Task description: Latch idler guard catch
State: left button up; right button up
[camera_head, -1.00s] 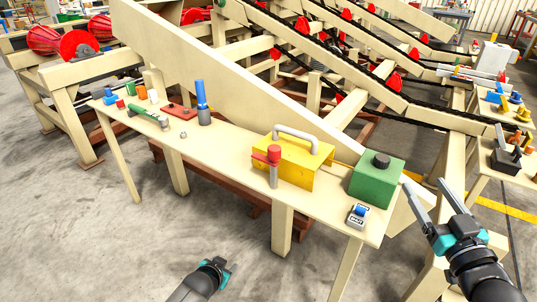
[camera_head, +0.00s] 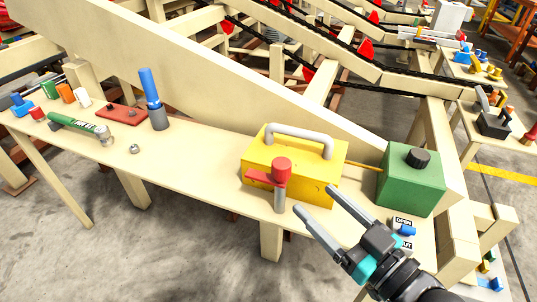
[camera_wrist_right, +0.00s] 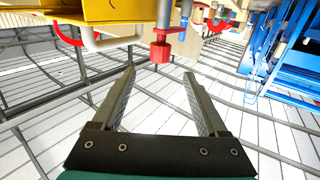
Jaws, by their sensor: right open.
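The yellow guard box (camera_head: 320,185) with a grey handle stands on the cream bench. In front of it is the catch, a red cap and lever (camera_head: 281,168) on an upright grey post; the red lever points left. My right gripper (camera_head: 315,198) is open and empty, its fingers pointing at the catch from the lower right, apart from it. In the right wrist view, the red catch (camera_wrist_right: 162,50) shows upside down, just beyond and between the open fingertips (camera_wrist_right: 158,73). The yellow guard (camera_wrist_right: 90,10) is at the top left. My left gripper is out of view.
A green box (camera_head: 410,185) with a black knob and a small blue switch (camera_head: 407,230) stand right of the guard. A blue-topped cylinder (camera_head: 152,95), a red plate (camera_head: 122,114) and a green tool (camera_head: 75,125) are at left. The bench between is mostly clear.

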aim_at(276, 162)
jog(key=b+x, duration=0.3)
jog(key=x, duration=1)
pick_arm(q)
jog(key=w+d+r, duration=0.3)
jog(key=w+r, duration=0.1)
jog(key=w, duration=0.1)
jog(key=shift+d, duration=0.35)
pick_arm(e)
jog(key=shift+w+a, duration=0.4)
grip_shut()
